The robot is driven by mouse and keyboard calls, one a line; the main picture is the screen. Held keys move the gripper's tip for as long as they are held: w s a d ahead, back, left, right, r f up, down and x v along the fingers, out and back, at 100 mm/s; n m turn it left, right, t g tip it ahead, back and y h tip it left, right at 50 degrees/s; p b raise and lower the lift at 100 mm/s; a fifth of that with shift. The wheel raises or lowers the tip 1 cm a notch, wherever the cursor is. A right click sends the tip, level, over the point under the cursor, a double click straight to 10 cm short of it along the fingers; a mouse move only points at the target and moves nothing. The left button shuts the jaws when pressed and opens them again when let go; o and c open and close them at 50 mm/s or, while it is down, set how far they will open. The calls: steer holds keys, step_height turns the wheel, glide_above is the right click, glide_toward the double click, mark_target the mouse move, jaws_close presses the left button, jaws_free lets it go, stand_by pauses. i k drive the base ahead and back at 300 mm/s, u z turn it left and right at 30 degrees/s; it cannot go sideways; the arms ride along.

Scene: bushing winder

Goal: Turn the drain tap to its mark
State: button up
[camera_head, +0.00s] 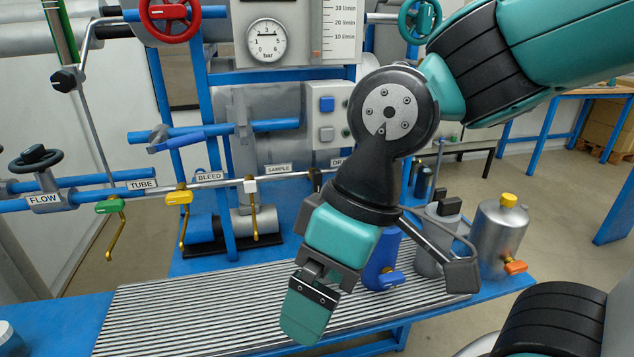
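A label that begins "DR" (338,162) sits on the pipe, and my arm hides the rest of it. Just below and left of it, a small black tap part (315,179) shows beside my wrist; I take it for the drain tap. Its lever and any mark are hidden behind my arm. My gripper (305,314) points down and slightly left over the ribbed grate, below and in front of the pipe. It is apart from the taps. I see its fingers edge-on, so the gap between them does not show. Nothing held shows.
Taps with green (108,205), yellow (178,198) and white (250,186) bodies hang along the pipe to the left. A blue bottle (383,262) and a silver canister (502,240) stand right of my gripper. The grate (190,315) is clear on the left.

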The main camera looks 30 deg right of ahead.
mark_target(316, 178)
steer(key=z, duration=2.65)
steer(key=k, duration=0.6)
steer(key=u, duration=0.9)
steer(key=i, duration=0.75)
steer(key=u, duration=0.2)
